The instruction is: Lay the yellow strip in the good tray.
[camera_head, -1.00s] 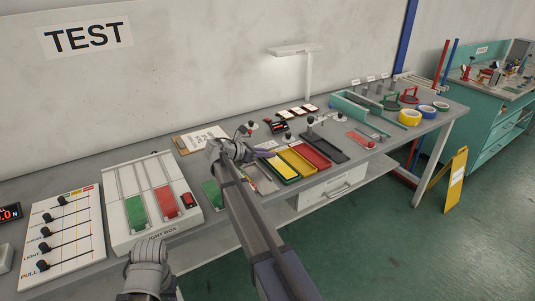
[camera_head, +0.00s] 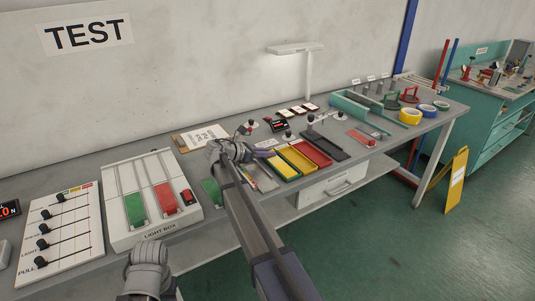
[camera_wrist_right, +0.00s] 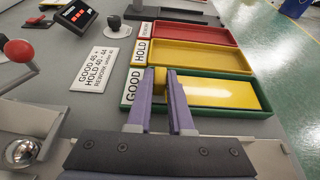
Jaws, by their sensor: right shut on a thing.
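The yellow strip (camera_wrist_right: 215,93) lies along the inside of the green-rimmed good tray (camera_wrist_right: 245,108). Its near end is raised and curled between my fingertips. My right gripper (camera_wrist_right: 160,90) has purple fingers, shut on that end just over the tray's GOOD label end. In the head view the good tray (camera_head: 290,178) is the nearest of the coloured trays, with yellow inside it. My right gripper (camera_head: 263,153) is at its left end, partly hidden by my arm. My left gripper's fingers do not show; only grey arm parts show at the lower left.
The yellow hold tray (camera_wrist_right: 205,58) and a red tray (camera_wrist_right: 195,32) lie beside the good tray. A label card (camera_wrist_right: 100,63) and a red-knobbed lever (camera_wrist_right: 19,52) are to the left. A black tray (camera_head: 325,143) stands beyond the red one.

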